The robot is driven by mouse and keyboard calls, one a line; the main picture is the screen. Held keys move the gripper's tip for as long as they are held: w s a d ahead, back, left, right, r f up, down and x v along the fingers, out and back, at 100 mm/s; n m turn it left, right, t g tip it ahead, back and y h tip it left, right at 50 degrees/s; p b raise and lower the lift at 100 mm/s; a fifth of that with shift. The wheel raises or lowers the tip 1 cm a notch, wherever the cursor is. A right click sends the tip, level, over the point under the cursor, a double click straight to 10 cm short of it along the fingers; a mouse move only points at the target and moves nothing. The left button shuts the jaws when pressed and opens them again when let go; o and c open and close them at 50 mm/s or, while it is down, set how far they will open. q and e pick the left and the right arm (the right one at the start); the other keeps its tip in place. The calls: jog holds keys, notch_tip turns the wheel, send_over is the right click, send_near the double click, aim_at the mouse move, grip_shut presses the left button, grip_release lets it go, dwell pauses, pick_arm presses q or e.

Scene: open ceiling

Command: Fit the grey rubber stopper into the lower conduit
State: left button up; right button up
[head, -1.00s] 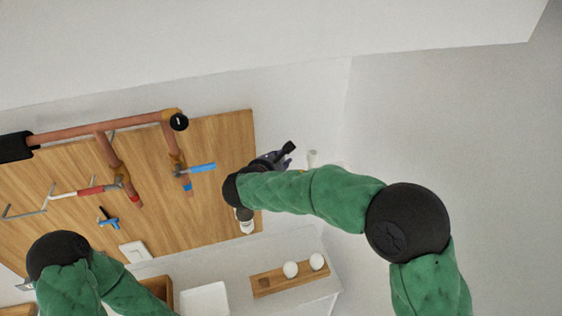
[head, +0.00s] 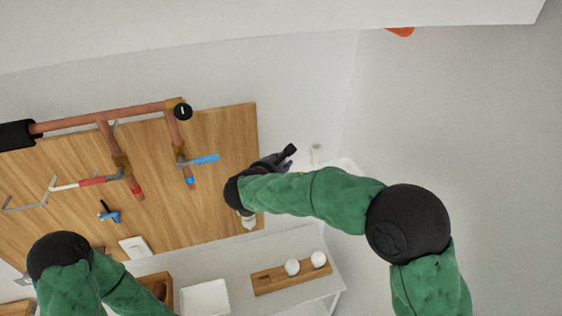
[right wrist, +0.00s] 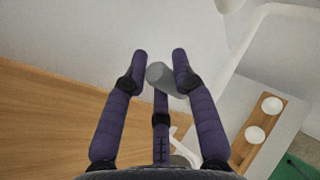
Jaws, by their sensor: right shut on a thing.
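In the right wrist view, a short grey cylinder, which looks like the grey rubber stopper (right wrist: 161,76), sits between the fingertips of my right gripper (right wrist: 160,68). The gripper is shut on it, in front of the pale wall. In the head view, my right gripper (head: 286,155) is right of the wooden board's edge, partly hidden by its own arm; the stopper is not discernible there. My left gripper is not in view.
The wooden board (head: 225,130) carries copper pipes (head: 110,150) and a blue-handled valve (head: 205,159). Below are a white shelf (head: 235,290), a wooden holder (head: 265,285) with two white round things and a white tray (head: 205,298).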

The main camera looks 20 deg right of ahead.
jog(key=shift+f+b, duration=0.95)
jog(key=shift+f, duration=0.55)
jog(key=shift+f+b, duration=1.1)
jog(key=shift+f, duration=0.05)
dwell(0.9)
